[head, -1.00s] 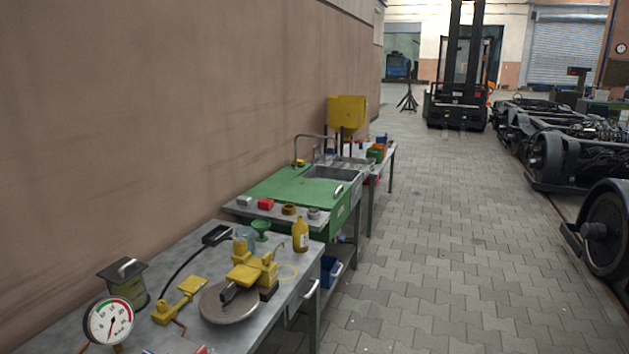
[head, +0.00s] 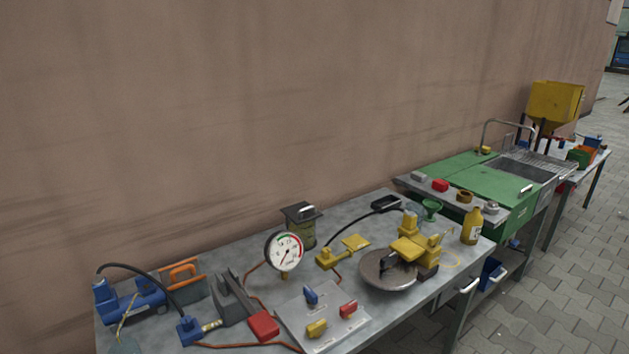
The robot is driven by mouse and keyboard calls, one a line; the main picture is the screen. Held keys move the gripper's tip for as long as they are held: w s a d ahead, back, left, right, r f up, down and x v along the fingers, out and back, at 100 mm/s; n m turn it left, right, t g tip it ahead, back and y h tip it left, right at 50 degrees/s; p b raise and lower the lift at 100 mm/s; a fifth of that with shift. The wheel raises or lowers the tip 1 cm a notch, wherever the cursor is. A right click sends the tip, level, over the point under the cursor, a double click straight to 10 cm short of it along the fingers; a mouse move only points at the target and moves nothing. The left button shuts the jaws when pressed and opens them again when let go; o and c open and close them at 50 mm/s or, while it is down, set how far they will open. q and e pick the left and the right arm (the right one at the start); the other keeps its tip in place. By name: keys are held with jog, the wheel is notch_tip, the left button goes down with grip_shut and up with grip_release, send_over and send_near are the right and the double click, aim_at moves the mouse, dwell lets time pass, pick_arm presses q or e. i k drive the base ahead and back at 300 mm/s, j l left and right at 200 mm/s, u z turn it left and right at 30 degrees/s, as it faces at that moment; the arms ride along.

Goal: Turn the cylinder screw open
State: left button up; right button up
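A yellow cylinder-like fitting (head: 410,248) stands over a round metal dish (head: 388,270) on the grey workbench (head: 240,262), right of centre. A screw on it is too small to make out, so I cannot tell whether it is open or shut. A round pressure gauge (head: 285,251) with a white face stands left of it. A flat panel (head: 326,321) in front carries a blue knob (head: 311,296), a red knob (head: 348,309) and a yellow knob (head: 317,328). Neither of my grippers is in view.
A yellow pedal-like part (head: 343,250), a dark lidded canister (head: 301,227), a blue pump (head: 130,301) and a yellow bottle (head: 472,226) stand on the bench. A green-topped sink unit (head: 470,178) adjoins it. A wall runs behind; paved floor (head: 570,290) is free at right.

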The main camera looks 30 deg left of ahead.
aim_at(140, 280)
jog(key=u, duration=2.15)
